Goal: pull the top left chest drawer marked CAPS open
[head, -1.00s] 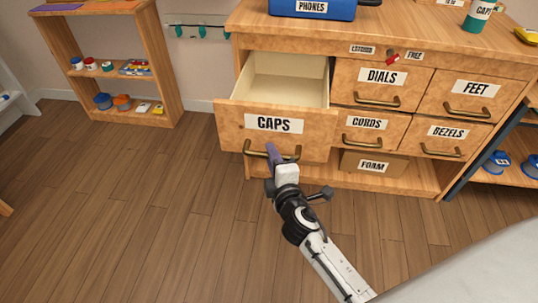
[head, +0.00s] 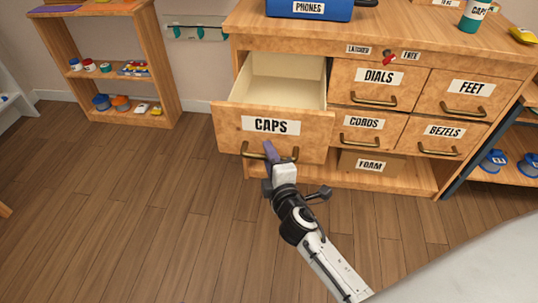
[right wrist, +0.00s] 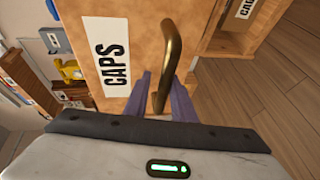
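The top left chest drawer marked CAPS (head: 230,125) stands well open, and its pale, empty-looking inside shows in the head view. Its front also shows in the right wrist view (right wrist: 140,35). A curved brass handle (head: 250,153) is on the drawer front below the label; it stands between my fingers in the right wrist view (right wrist: 171,50). My right gripper (head: 270,152) has purple fingers close together, one on each side of the handle, and looks shut on it (right wrist: 161,92). My left gripper is not in view.
The chest's other drawers, DIALS (head: 378,76), FEET (head: 471,88), CORDS (head: 362,123) and BEZELS (head: 445,131), are shut. A FOAM box (head: 370,166) sits on the shelf below. A blue PHONES bin (head: 310,9) stands on top. The floor in front (head: 130,210) is clear.

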